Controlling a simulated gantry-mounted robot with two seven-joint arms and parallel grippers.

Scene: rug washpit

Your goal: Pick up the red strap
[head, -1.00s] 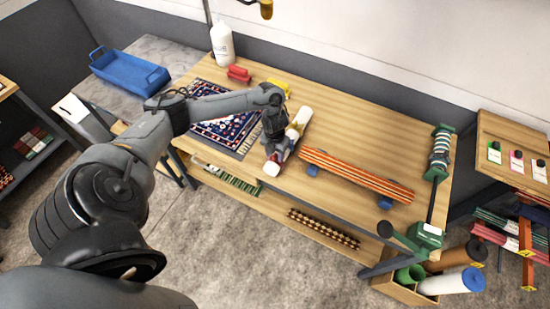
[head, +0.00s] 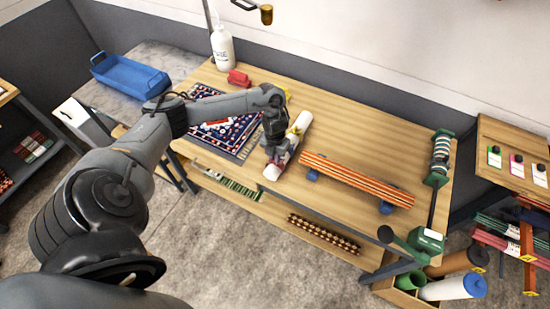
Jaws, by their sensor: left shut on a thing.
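My left gripper (head: 275,151) reaches down over the table to the near part of a white roll (head: 299,124), which lies slanted on the wood. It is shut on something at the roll. A small reddish patch (head: 284,157) shows by the fingertips and looks like the red strap, but the fingers hide most of it. I cannot tell whether it is around the roll or beside it. My right gripper is not in view.
A patterned rug (head: 226,133) lies left of the roll, with a red object (head: 238,78) and a white bottle (head: 222,47) behind. A blue tray (head: 130,75) stands far left. The table's back right is clear.

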